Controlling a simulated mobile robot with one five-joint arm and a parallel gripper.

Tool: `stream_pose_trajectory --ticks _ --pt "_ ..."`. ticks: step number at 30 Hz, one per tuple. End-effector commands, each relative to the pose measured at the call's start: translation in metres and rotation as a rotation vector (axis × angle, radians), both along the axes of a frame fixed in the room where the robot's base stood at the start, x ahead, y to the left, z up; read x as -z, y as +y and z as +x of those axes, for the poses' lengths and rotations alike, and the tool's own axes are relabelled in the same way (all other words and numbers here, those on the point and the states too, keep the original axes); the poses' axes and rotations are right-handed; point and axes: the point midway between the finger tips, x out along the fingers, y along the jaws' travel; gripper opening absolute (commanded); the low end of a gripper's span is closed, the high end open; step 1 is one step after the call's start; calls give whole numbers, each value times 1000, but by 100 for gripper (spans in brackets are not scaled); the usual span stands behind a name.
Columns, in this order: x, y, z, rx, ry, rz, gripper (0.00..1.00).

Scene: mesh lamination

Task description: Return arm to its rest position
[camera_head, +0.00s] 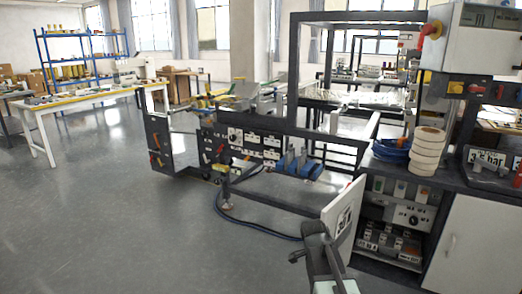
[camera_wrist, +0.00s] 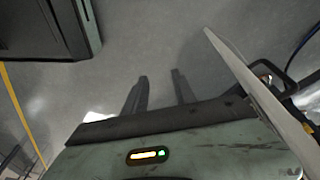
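My gripper (camera_wrist: 159,75) shows in the wrist view with its two dark fingers apart. Only grey floor (camera_wrist: 160,35) shows between and beyond them, so it is open and empty. In the head view my arm (camera_head: 325,268) stands at the bottom, right of centre, in front of the machine bench. A white panel with a printed sign (camera_head: 343,217) is close beside it there. The pale edge of a panel (camera_wrist: 240,70) also runs slantwise to the right of the fingers in the wrist view. How far it is from the gripper I cannot tell.
The dark-framed machine bench (camera_head: 290,130) fills the middle and right, with white rolls (camera_head: 428,150) on it and a white cabinet (camera_head: 475,245) below. A blue hose (camera_head: 250,225) lies on the floor. A white table (camera_head: 95,100) stands at left. Open floor (camera_head: 120,230) lies at lower left.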

Motion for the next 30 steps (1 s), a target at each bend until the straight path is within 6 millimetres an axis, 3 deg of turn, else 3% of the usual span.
stream_pose_trajectory --ticks 3,12,19,21,26,30 --pt "3 4 -24 -179 37 56 32" --pt "6 29 -66 -798 101 190 32" --pt "7 41 -70 -1277 130 220 32" --pt "-23 42 -69 -1302 135 218 32" --pt "-70 42 -69 -1298 135 217 32" --pt "-120 42 -69 -1297 135 217 32"
